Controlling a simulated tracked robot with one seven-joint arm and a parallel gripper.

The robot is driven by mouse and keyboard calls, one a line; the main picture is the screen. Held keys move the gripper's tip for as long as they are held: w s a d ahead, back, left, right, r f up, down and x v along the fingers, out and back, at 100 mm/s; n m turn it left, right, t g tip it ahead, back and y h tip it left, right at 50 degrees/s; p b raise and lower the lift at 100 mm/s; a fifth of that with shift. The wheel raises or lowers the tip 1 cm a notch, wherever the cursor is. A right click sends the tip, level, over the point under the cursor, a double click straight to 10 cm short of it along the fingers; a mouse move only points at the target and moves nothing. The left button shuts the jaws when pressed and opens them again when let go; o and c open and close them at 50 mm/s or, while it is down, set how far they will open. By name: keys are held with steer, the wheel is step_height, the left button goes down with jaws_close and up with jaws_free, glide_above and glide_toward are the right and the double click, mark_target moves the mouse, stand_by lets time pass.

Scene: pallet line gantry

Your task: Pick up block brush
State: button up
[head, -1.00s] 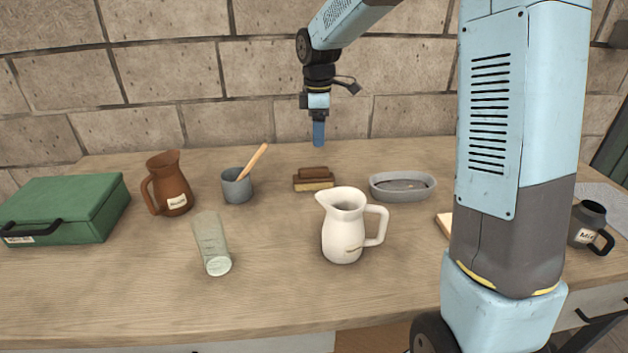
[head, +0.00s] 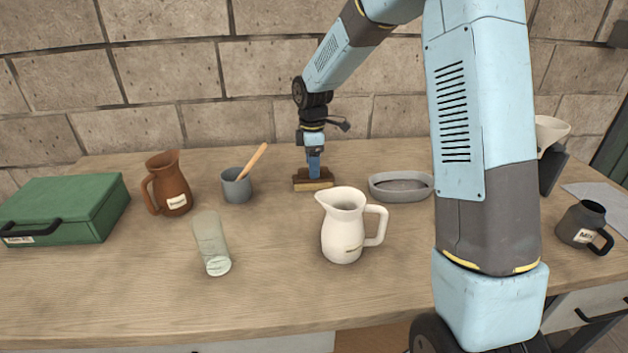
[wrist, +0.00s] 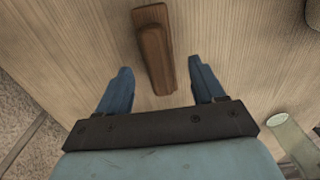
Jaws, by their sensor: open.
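The block brush (head: 314,184) lies on the wooden table near the back middle, a brown handle block on a paler base. It also shows in the wrist view (wrist: 155,50), running lengthwise away from me between the lines of my two fingers. My gripper (head: 314,172) is just above and at the brush, pointing down. In the wrist view my gripper (wrist: 160,82) is open, with one blue finger on each side of the brush's near end and clear space on both sides. The fingers partly hide the brush in the head view.
A grey cup with a wooden stick (head: 237,188) stands left of the brush, a grey oval dish (head: 401,198) right. A white pitcher (head: 342,240) is in front. The table (head: 270,290) is clear at the front.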

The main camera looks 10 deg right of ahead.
step_height(320, 180, down, 5)
steer(key=shift+w+d+r, duration=0.1)
stand_by(0.3)
steer(key=c, duration=1.1)
